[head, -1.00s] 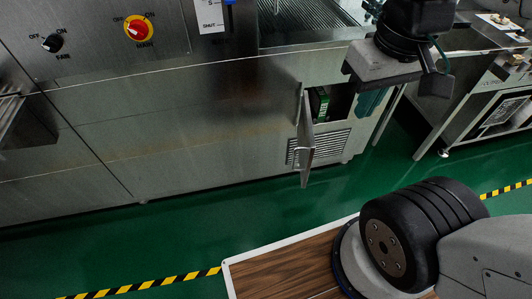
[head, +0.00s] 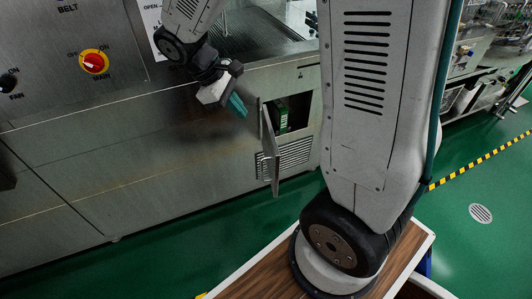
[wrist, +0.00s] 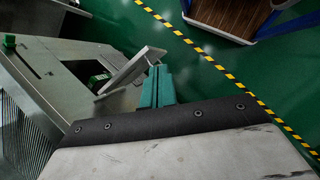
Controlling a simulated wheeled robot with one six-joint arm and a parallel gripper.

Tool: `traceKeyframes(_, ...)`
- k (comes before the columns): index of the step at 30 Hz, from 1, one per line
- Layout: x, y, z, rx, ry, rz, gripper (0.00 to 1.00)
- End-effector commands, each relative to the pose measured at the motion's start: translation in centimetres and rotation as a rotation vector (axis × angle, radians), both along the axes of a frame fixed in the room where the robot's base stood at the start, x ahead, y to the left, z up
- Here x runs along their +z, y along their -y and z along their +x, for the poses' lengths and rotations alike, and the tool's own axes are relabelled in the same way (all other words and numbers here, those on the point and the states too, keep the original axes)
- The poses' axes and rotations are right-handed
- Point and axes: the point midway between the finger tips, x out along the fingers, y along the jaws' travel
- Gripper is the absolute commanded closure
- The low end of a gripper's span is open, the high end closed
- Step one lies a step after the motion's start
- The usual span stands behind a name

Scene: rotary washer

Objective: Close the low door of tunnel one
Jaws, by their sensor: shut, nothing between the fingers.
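The low door (head: 268,150) is a small metal panel on the front of the steel machine. It stands open, swung outward from its dark opening (head: 298,112), with a green item (head: 281,117) inside. In the wrist view the door (wrist: 138,66) also stands out from the machine front. My gripper (head: 238,105) has teal fingers, shut and empty, just left of the door's upper part, on its outer side. In the wrist view the fingertips (wrist: 158,70) are close to the door's free edge. I cannot tell whether they touch it.
A vented grille (head: 297,153) sits below the opening. A red and yellow main knob (head: 94,62) is on the panel at the upper left. Green floor (head: 180,248) lies clear before the machine. A yellow-black stripe (head: 480,160) runs at the right.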

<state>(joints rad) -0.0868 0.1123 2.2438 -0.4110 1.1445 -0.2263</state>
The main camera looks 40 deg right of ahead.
Motion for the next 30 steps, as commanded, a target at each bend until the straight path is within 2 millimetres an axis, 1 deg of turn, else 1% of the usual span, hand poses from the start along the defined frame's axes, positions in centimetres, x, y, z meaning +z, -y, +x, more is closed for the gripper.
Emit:
traceKeyframes(1,-2.2,0.0,1.3,0.047,-0.053,-0.019,1.00)
traceKeyframes(5,-7.1,0.3,3.9,0.171,-0.161,-0.059,1.00)
traceKeyframes(6,-8.6,0.4,4.6,0.207,-0.195,-0.070,1.00)
traceKeyframes(9,-12.1,0.5,5.8,0.286,-0.264,-0.089,1.00)
traceKeyframes(12,-14.9,0.6,6.5,0.347,-0.316,-0.103,1.00)
traceKeyframes(15,-16.7,0.6,6.9,0.385,-0.350,-0.109,1.00)
traceKeyframes(19,-17.9,0.9,7.0,0.406,-0.367,-0.113,1.00)
traceKeyframes(22,-18.6,1.5,6.6,0.409,-0.372,-0.114,1.00)
traceKeyframes(26,-20.1,2.8,5.8,0.406,-0.372,-0.113,1.00)
traceKeyframes(30,-22.3,4.7,4.6,0.405,-0.374,-0.112,1.00)
